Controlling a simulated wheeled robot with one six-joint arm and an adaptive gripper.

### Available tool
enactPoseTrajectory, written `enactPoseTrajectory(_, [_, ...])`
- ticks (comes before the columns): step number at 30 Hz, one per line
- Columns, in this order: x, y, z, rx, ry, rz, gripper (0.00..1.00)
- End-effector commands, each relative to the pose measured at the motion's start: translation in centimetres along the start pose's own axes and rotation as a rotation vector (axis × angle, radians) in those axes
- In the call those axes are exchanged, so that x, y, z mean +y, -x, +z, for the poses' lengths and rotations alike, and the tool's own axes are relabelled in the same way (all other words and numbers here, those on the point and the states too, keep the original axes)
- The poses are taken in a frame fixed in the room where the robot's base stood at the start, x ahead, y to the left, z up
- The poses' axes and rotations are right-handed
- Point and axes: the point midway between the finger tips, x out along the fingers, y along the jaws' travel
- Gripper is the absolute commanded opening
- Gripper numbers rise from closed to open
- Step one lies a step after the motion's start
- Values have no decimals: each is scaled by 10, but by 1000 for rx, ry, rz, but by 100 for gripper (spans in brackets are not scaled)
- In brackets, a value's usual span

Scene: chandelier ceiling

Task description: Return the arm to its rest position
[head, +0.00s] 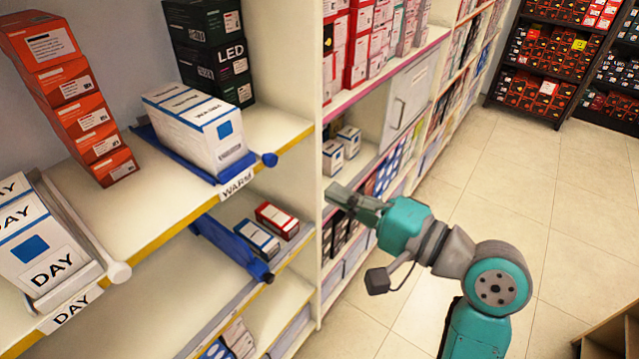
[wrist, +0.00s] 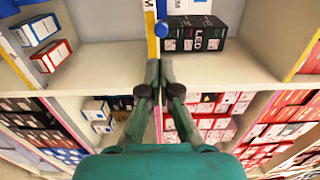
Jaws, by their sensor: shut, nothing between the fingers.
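My gripper (head: 345,198) is at the end of the teal and grey arm, in front of the shelf upright in the head view. In the wrist view my gripper (wrist: 159,72) points up the picture with its two dark fingers together and nothing between them. It is apart from the boxes on the shelves. The arm reaches in from the lower right of the head view, bent at a round teal joint.
White WARM boxes (head: 198,128) sit in a blue tray (head: 237,168) on the shelf. DAY boxes (head: 38,248) are at the left, near stacked orange boxes (head: 72,100). A second blue tray (head: 230,248) juts out below. The tiled floor (head: 500,180) at the right is clear.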

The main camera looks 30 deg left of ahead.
Motion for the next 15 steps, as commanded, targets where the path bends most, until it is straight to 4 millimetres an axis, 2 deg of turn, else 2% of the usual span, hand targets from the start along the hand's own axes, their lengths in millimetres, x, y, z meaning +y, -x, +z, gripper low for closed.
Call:
enactPoseTrajectory(1, [0,8,0,2,0,0,0])
enactPoseTrajectory(6, [0,24,0,1,0,0,0])
enactPoseTrajectory(15, [4,29,-1,12,-2,-1,0])
